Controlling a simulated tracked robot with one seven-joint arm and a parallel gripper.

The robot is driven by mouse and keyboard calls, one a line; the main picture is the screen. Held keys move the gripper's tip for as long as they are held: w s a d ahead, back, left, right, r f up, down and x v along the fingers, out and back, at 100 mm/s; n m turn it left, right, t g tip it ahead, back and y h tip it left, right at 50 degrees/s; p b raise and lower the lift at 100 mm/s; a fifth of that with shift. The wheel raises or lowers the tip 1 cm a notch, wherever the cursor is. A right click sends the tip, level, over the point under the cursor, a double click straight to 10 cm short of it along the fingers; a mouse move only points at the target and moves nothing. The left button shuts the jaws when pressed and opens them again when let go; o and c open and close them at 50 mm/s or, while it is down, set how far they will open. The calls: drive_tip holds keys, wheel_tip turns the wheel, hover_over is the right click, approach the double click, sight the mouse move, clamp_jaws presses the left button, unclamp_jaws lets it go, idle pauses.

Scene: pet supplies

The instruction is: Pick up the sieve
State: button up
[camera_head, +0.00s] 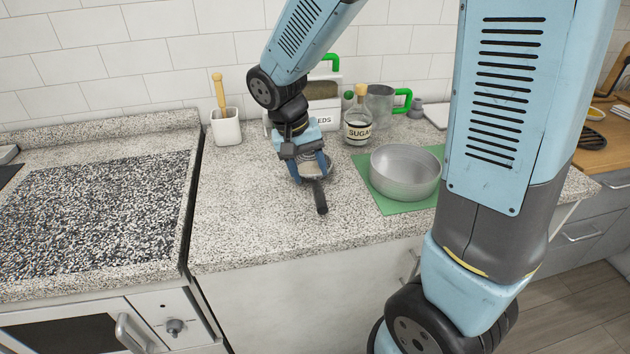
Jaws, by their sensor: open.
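The sieve (320,196) lies on the speckled counter, left of the green mat. Its dark handle points toward the counter's front edge, and its round mesh part sits at the back, partly hidden by my gripper. My gripper (313,176) points down over the mesh part, with its blue fingers apart at the sieve's rim. I cannot tell whether the fingers touch the sieve.
A metal bowl (405,172) stands on a green mat (388,205) to the right. The counter front left is clear.

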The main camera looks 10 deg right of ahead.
sight(316, 186)
drive_tip(key=shift+x, duration=3.35)
drive_tip(key=shift+s+d, duration=0.15)
drive_tip(key=shift+s, duration=0.05)
drive_tip(key=shift+r, duration=0.1)
drive_tip(key=shift+c, duration=0.5)
clamp_jaws()
